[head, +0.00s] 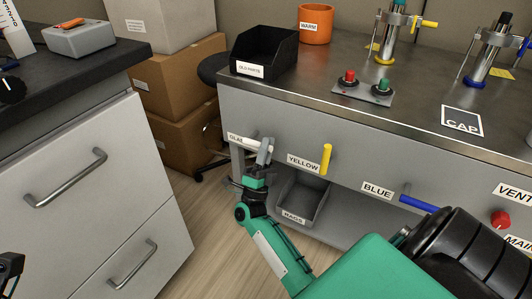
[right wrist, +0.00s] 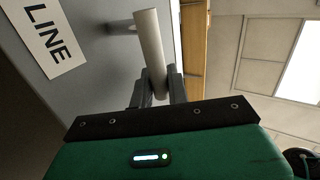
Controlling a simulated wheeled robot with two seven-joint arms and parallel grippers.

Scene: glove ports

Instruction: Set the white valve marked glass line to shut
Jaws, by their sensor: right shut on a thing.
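The white valve handle (head: 250,141) is on the grey front panel at the left end of the bench, beside a label partly hidden in the head view (head: 236,137). In the right wrist view the handle (right wrist: 149,38) runs about parallel to the label's text, which reads LINE (right wrist: 42,36), so it lies roughly level. My right gripper (head: 263,158) is shut on the handle's free end; its two fingers (right wrist: 157,88) sit on either side of it. A dark part at the lower left edge of the head view looks like my left gripper (head: 10,268); its fingers are not clear.
A yellow handle (head: 326,159) stands upright to the right and a blue handle (head: 418,203) lies nearly level beyond it. A red knob (head: 500,219) is farther right. A grey bin (head: 302,203) is below the panel. A drawer cabinet (head: 95,200) stands left, with open floor between.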

